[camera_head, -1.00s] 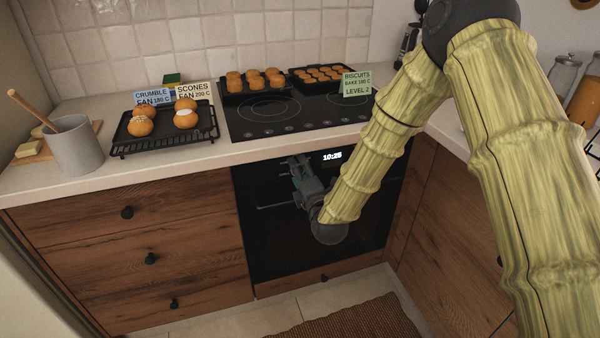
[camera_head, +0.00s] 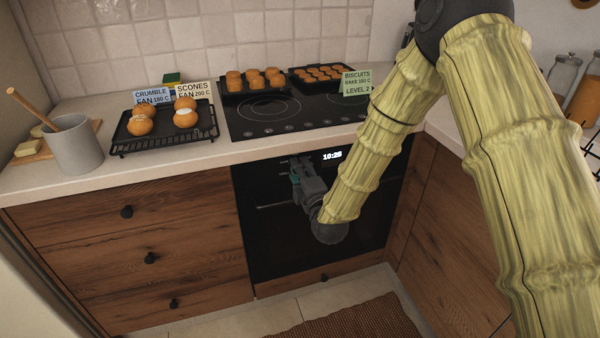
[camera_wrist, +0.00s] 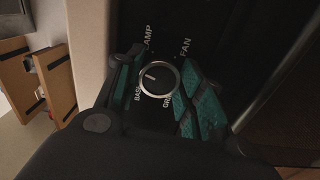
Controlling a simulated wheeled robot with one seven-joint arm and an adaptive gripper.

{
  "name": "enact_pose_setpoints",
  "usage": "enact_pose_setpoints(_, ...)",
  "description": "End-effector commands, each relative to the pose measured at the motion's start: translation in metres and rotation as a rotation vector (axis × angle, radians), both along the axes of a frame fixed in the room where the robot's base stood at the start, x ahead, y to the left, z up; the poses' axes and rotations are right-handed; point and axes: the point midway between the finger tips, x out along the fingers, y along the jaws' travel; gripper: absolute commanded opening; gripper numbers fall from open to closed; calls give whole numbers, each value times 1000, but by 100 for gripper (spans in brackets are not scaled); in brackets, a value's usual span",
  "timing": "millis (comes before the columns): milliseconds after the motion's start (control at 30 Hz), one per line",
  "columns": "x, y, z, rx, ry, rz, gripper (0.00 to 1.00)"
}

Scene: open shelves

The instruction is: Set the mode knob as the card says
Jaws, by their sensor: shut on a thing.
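The round mode knob (camera_wrist: 160,77), dark with a bright rim, sits between the teal-padded fingers of my gripper (camera_wrist: 158,88) in the wrist view. My gripper is shut on it. The knob's pale mark points left in that view, on the side between LAMP and a label starting "BA"; FAN is at upper right and a label starting "GR" at lower right. In the head view my gripper (camera_head: 297,166) is at the oven's (camera_head: 280,232) upper left front and hides the knob. Cards: blue CRUMBLE FAN 180 C (camera_head: 151,96), cream SCONES FAN 200 C (camera_head: 193,92), green BISCUITS BAKE (camera_head: 356,83), LEVEL 2.
The oven clock (camera_head: 332,155) reads 10:25. A rack (camera_head: 125,147) with several buns stands left of the hob (camera_head: 262,127), which bears two trays of baked goods. A grey pot (camera_head: 76,146) stands at left.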

Motion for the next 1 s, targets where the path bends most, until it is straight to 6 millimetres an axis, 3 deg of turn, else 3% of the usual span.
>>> enact_pose_setpoints(1000,0,0,-3,920,298,-2,14)
